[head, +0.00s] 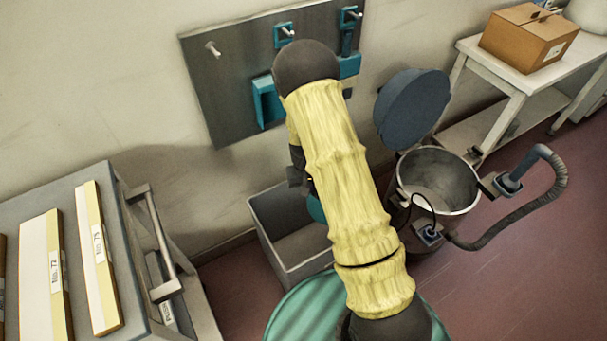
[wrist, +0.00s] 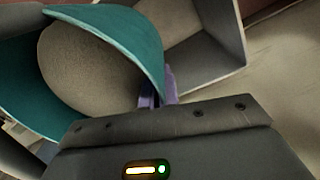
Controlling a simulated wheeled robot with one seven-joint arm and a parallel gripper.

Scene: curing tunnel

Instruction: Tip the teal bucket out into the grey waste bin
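The grey waste bin (head: 265,225) is an open box on the floor against the wall in the head view. Its wall also shows at the upper right in the wrist view (wrist: 222,55). The teal bucket (wrist: 150,45) fills the left of the wrist view, tilted, with a rounded grey surface inside; I cannot tell if that is contents or lining. In the head view only a teal sliver of the bucket (head: 316,209) shows beside my arm, over the bin's right side. My gripper (wrist: 157,88) has its purple fingers closed at the bucket's edge; the head view mostly hides it.
A grey cart (head: 150,255) with boxes stands at left. A metal pot (head: 440,185) with a raised dark lid (head: 411,108) and a hose (head: 520,225) stands right of my arm. A wall panel (head: 225,75) holds teal tools. A bench (head: 495,75) bears a cardboard box.

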